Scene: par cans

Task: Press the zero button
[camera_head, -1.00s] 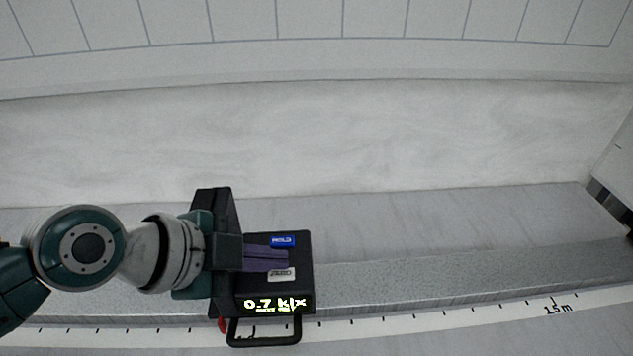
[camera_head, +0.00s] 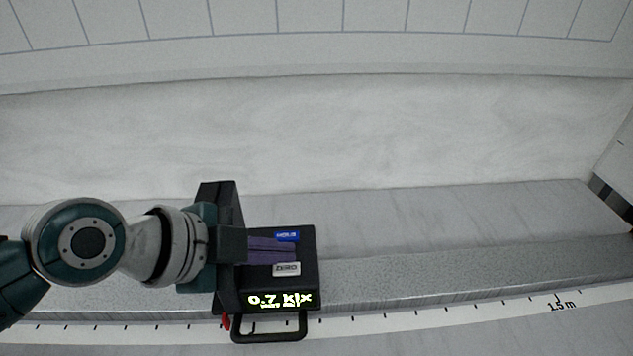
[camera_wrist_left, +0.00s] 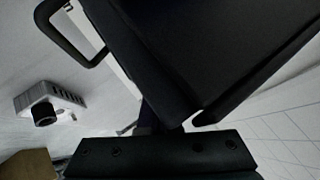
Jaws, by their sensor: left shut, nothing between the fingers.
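A black meter box lies at the lower centre-left of the head view. On its face are a grey button marked ZERO (camera_head: 286,269), a blue button marked HOLD (camera_head: 287,236) and a lit display (camera_head: 281,299) reading 0.7 klx. A black handle (camera_head: 270,338) sticks out at its near side. My left gripper (camera_head: 292,250) is shut and empty, its purple fingers reaching over the box from the left, with the tips between the two buttons. I cannot tell whether they touch the face. The wrist view is mostly filled by dark parts. My right gripper is not in view.
A grey ledge (camera_head: 480,270) runs across the view, with a white ruler strip (camera_head: 480,312) along its near side. A pale wall panel (camera_head: 330,135) stands behind. The ledge to the right of the box is clear. A grey device with a black knob (camera_wrist_left: 43,113) shows in the wrist view.

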